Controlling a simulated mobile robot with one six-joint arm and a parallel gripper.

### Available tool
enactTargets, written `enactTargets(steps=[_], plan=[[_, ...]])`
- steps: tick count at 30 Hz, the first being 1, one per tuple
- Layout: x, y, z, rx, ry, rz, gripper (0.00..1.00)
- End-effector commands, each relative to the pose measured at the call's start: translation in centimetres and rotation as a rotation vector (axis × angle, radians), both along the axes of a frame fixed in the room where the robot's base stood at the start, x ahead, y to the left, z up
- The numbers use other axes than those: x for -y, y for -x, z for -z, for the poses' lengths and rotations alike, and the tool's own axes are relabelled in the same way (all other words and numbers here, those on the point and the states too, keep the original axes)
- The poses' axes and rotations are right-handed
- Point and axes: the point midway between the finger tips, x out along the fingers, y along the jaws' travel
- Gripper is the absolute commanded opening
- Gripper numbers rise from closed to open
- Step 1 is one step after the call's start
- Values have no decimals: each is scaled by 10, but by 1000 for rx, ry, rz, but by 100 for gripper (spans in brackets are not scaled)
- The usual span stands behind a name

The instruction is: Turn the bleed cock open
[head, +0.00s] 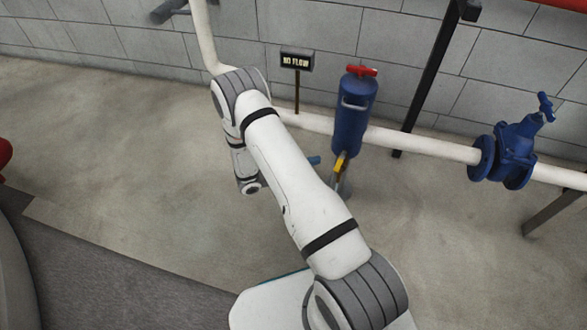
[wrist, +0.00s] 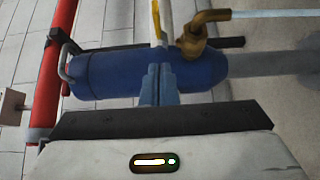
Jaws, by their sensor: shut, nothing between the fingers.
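The bleed cock is low on a blue upright cylinder (head: 353,115), with a yellow lever (head: 340,161). In the wrist view the lever (wrist: 154,25) is beside the brass cock body (wrist: 193,42), whose spout points right. A pale straight streak (wrist: 270,14), looking like water, runs from the spout. My gripper (head: 314,160) is left of the lever in the head view, mostly hidden by my arm. In the wrist view its blue fingers (wrist: 158,80) are together and empty, in front of the blue cylinder (wrist: 110,72). I cannot tell whether they touch the lever.
A white pipe (head: 430,147) runs behind the cylinder to a blue valve (head: 512,150) at right. A red handle (head: 361,70) tops the cylinder. A small sign (head: 297,60) reading "NO FLOW" stands behind.

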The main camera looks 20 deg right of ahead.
Motion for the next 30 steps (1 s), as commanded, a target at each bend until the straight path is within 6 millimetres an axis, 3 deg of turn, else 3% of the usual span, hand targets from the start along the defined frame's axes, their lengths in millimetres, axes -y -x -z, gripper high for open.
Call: enactTargets(steps=[6,21,30], plan=[[23,21,2,-1,-1,1,0],[30,28,0,0,-1,-2,0],[54,50,0,-4,-1,-63,0]])
